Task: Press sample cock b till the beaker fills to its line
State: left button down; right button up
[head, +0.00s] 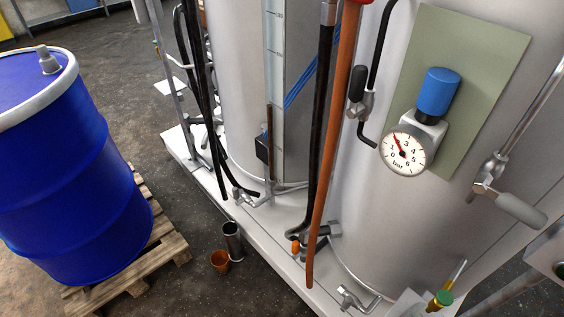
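Two small metal cocks sit low on the tanks. One cock (262,200) is at the foot of the left tank. The other cock (355,300) is at the foot of the right tank, near the bottom edge. No letter is readable on either, so I cannot tell which is b. A grey metal cup (232,238) stands on the floor beside the plinth, with a smaller orange-brown cup (220,262) touching or close to it. I cannot tell whether either is the beaker; no fill line or liquid shows. Neither of my grippers is recognisable in view.
A blue drum (70,170) stands on a wooden pallet (150,265) at left. Black and orange hoses (332,150) hang before the tanks. A pressure gauge (406,151) and a grey-handled lever (520,208) are at right. Dark floor (125,105) is open behind the drum.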

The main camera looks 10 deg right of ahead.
aim_at(444, 297)
jog(key=z, duration=1.8)
